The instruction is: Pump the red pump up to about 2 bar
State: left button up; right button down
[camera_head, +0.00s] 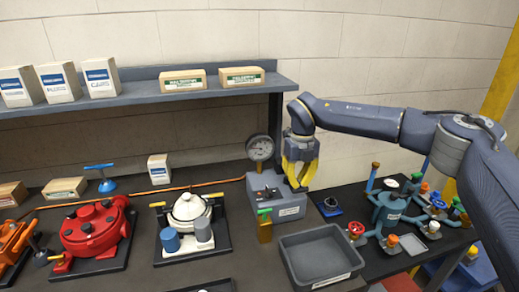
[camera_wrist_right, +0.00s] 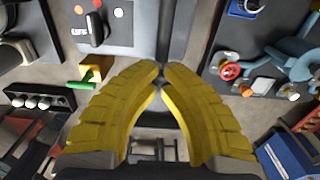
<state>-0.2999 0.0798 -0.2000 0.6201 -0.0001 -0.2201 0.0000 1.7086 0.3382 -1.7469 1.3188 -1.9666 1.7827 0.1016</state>
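A red pump-like unit (camera_head: 95,232) with a rounded body and dark knobs sits on a black base at the left of the bench. My right gripper (camera_head: 298,187) has yellow fingers and hangs beside the gauge, over the grey box, far right of the red unit. In the wrist view its fingertips (camera_wrist_right: 161,78) nearly meet, with nothing seen held between them. My left gripper is not in view.
A white-topped unit (camera_head: 188,212) stands between the red unit and the grey box. An orange hose (camera_head: 145,193) runs along the bench behind them. An empty grey bin (camera_head: 318,268) is in front of the grey box. A teal valve assembly (camera_head: 388,215) is at right. A shelf (camera_head: 150,92) overhangs the back.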

jog(key=shift+w+r, duration=0.1)
jog(key=shift+r, duration=3.2)
jog(key=shift+f, duration=0.1)
